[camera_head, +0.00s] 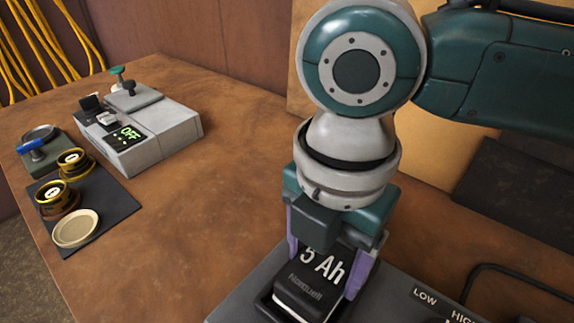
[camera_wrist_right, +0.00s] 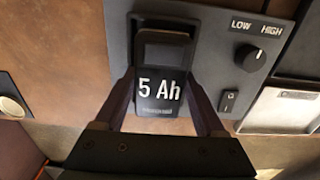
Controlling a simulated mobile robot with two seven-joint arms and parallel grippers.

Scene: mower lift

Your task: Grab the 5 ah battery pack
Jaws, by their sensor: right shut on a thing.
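The 5 Ah battery pack (camera_head: 312,284) is a black block with white "5 Ah" lettering. It sits in a slot of a dark grey charger panel (camera_head: 247,296) at the bottom of the head view. My right gripper (camera_head: 327,275) points down with its purple fingers on both sides of the pack, shut on it. In the right wrist view the pack (camera_wrist_right: 158,85) stands between the fingers, with its far end at the panel (camera_wrist_right: 215,50). My left gripper is in neither view.
A grey box with an "OFF" display (camera_head: 150,138) stands at the left on the brown table (camera_head: 190,230). Beside it a dark mat (camera_head: 105,205) holds gold-coloured round parts and a pale disc. A knob (camera_wrist_right: 249,58) and a switch (camera_wrist_right: 229,101) are beside the pack.

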